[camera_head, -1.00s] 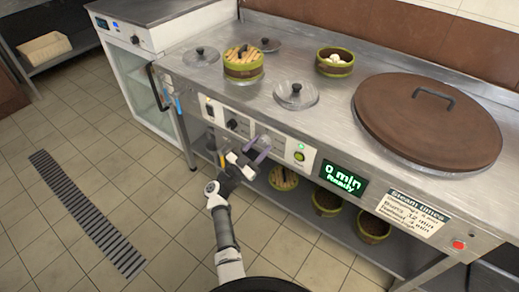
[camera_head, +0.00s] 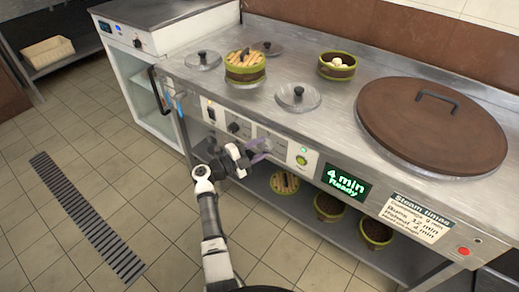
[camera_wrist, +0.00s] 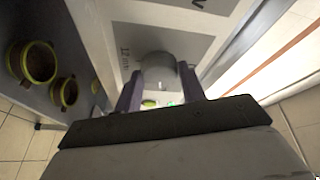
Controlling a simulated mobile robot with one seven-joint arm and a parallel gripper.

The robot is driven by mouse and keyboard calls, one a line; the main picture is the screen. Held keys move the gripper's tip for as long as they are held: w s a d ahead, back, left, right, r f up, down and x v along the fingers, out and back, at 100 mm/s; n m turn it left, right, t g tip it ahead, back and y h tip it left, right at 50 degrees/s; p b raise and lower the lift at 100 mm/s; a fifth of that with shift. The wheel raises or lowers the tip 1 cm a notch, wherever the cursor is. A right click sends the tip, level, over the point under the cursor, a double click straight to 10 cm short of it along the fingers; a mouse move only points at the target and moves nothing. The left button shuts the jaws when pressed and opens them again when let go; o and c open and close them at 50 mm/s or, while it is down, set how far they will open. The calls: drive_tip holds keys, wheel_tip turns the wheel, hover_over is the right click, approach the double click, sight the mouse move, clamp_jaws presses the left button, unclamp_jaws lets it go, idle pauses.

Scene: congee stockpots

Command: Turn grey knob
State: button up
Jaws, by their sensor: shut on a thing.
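The grey knob (camera_wrist: 157,70) is on the light front panel, seen between my purple fingers in the wrist view. My gripper (camera_wrist: 160,88) is shut on it, one finger on each side. In the head view my gripper (camera_head: 262,151) reaches the stove's front panel, and its fingers hide most of the knob there. The display (camera_head: 345,183) to the right of the knob reads "4 min Ready" in green.
A black knob (camera_head: 234,128) is left of my gripper and a green button (camera_head: 301,159) is right of it. Steamer baskets (camera_head: 245,68) and glass lids (camera_head: 297,96) stand on the steel top beside a large brown lid (camera_head: 431,122). More baskets (camera_head: 329,206) sit on the shelf below.

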drive_tip(key=m, duration=0.1)
drive_tip(key=m+y, duration=0.1)
drive_tip(key=m, duration=0.1)
drive_tip(key=m+y+p, duration=0.1)
drive_tip(key=m, duration=0.1)
drive_tip(key=shift+r+g, duration=0.25)
drive_tip(key=shift+g, duration=0.15)
drive_tip(key=m+y, duration=0.1)
drive_tip(key=m, duration=0.1)
drive_tip(key=m+y+p, duration=0.1)
drive_tip(key=m, duration=0.1)
drive_tip(key=shift+s+d+r, duration=0.1)
drive_tip(key=shift+r, duration=0.1)
drive_tip(key=m+y, duration=0.1)
drive_tip(key=m+y+p, duration=0.1)
drive_tip(key=m, duration=0.1)
drive_tip(key=shift+s+d+m+t, duration=0.1)
drive_tip(key=shift+d+m+t, duration=0.05)
drive_tip(key=shift+m+t, duration=0.15)
drive_tip(key=shift+d+r+m+t+y, duration=0.15)
drive_tip(key=shift+m+t+y, duration=0.35)
drive_tip(key=shift+m+y, duration=0.75)
drive_tip(key=shift+m, duration=0.35)
drive_tip(key=o, duration=1)
drive_tip(key=shift+s, duration=0.1)
